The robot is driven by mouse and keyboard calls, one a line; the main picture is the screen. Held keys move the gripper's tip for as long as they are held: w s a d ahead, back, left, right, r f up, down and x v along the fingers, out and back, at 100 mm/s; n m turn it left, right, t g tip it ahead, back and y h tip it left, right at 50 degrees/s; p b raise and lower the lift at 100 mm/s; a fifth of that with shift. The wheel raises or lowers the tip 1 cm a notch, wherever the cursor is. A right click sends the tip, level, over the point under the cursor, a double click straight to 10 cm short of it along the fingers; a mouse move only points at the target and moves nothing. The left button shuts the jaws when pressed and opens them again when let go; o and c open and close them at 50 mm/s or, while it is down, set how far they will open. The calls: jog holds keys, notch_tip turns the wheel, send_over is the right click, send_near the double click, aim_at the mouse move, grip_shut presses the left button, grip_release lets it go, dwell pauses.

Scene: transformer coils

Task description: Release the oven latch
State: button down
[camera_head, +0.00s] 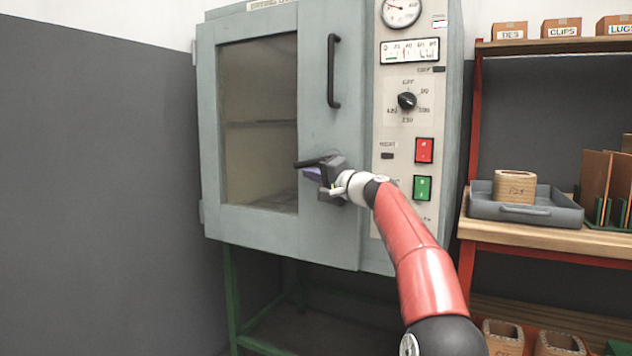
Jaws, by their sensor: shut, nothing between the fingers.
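The grey-green oven (330,235) stands ahead of me, with a windowed door (260,228) that looks closed. A dark latch lever (308,163) points left, roughly level, on the right side of the door below the handle. My gripper (316,177) is at the latch, just below the lever. It is shut with nothing in it. My gripper and wrist hide part of the latch, and I cannot tell whether they touch it.
A black vertical handle (333,70) is above the latch. Right of the door are a dial knob (407,100), a red switch (424,150) and a green switch (422,188). A bench with a grey tray (525,212) stands at right. A grey wall (95,180) is at left.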

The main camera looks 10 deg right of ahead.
jog(key=shift+w+a+r+t+y+b, duration=0.1)
jog(key=shift+w+a+t+y+b, duration=0.05)
jog(key=shift+t+y+b, duration=0.2)
jog(key=shift+r+m+t, duration=0.1)
jog(key=shift+m+t, duration=0.15)
jog(key=shift+m, duration=0.05)
dwell(0.4)
jog(key=b+v, duration=0.2)
jog(key=v, duration=0.5)
jog(key=shift+s+d, duration=0.25)
jog(key=shift+s, duration=0.05)
